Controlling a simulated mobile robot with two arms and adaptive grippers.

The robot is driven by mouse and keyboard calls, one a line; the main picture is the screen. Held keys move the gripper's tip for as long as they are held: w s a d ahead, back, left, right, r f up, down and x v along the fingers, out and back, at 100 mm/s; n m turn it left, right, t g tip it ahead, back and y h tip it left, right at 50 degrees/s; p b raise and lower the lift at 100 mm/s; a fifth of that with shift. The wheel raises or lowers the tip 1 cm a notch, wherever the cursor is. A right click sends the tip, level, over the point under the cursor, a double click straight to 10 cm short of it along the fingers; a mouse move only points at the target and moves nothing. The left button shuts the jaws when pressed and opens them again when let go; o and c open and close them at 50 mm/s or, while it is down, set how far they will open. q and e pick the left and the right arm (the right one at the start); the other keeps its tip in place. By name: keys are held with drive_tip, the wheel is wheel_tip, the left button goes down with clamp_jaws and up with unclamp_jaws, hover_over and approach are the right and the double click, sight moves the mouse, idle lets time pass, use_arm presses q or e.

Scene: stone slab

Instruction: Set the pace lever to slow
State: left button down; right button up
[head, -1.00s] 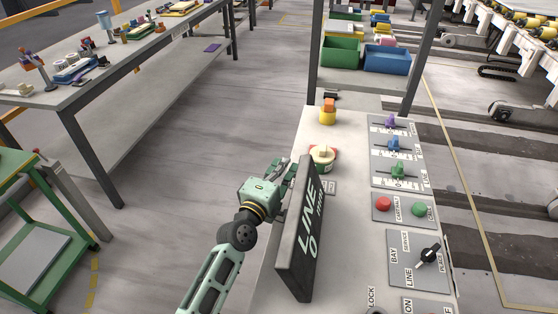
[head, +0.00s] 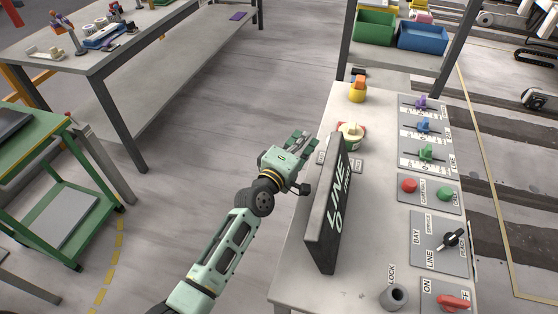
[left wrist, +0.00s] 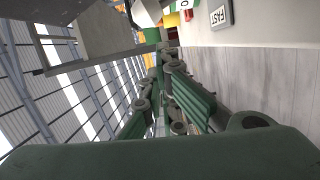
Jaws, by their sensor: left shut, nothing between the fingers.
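My left gripper (head: 303,141) is shut and empty, just left of the console's left edge in the head view. It is apart from the controls there. A small plate (left wrist: 220,15) reading FAST shows at the top of the left wrist view, beyond my fingers (left wrist: 168,75). In the head view, a round cream-and-red control (head: 351,134) stands on the console, with small label plates (head: 320,157) near it that are too small to read. I cannot tell whether this is the pace lever. A dark LINE sign (head: 328,205) stands in front and hides part of the console. My right gripper is not in view.
The console (head: 375,220) also carries coloured sliders (head: 426,152), a red button (head: 409,185), a green button (head: 444,194), a black selector (head: 452,239) and a yellow-orange piece (head: 357,91). A green cart (head: 50,200) stands at left. Floor between is clear.

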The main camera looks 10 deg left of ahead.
use_arm(q)
drive_tip(key=v, duration=1)
drive_tip(key=shift+a+f+b, duration=0.2)
drive_tip(key=shift+a+b, duration=0.15)
drive_tip(key=shift+b, duration=0.05)
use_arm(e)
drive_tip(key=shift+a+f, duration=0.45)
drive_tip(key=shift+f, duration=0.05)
